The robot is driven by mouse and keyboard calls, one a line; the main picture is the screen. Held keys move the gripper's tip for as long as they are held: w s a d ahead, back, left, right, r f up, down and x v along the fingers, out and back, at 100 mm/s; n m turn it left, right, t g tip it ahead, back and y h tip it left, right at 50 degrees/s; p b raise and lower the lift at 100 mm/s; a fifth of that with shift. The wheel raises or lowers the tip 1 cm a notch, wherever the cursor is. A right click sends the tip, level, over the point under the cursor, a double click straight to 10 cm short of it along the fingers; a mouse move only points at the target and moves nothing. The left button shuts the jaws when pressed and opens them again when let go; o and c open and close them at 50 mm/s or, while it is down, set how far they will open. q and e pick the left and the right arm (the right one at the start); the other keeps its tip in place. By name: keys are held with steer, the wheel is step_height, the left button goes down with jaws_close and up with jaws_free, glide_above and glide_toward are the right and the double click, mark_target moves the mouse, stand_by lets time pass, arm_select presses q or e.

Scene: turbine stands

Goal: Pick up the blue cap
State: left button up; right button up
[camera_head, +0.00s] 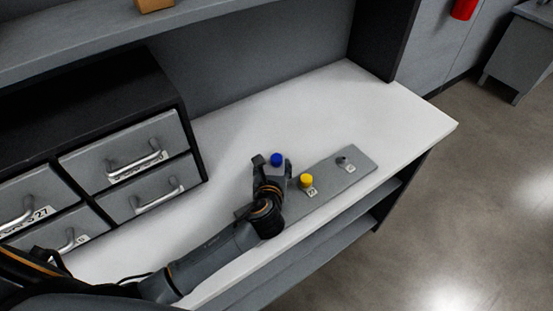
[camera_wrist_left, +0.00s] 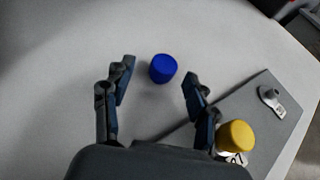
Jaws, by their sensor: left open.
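The blue cap (camera_head: 277,159) shows just beyond my left gripper (camera_head: 272,162) in the head view. In the left wrist view the blue cap (camera_wrist_left: 163,69) stands on the white tabletop, ahead of the gap between the fingers and a little right of its middle. My left gripper (camera_wrist_left: 156,80) is open and empty, with one finger on each side of that gap. I cannot tell whether a finger touches the cap; in the wrist view there is room around it. My right gripper is not in view.
A grey plate (camera_head: 329,178) lies along the front of the white table (camera_head: 330,100). It holds a yellow cap (camera_head: 306,181), close to my left gripper, and a small metal part (camera_head: 342,161). A drawer cabinet (camera_head: 125,165) stands at left. The table's back right is clear.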

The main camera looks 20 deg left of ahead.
mark_target(276, 161)
arm_select(q)
steer(key=shift+d+p+x, duration=0.15)
steer(key=shift+x, duration=1)
steer(key=shift+d+p+x, duration=0.1)
steer(key=shift+p+x, duration=0.05)
steer(key=shift+x, duration=1)
steer(key=shift+r, duration=0.1)
steer(key=c, duration=0.9)
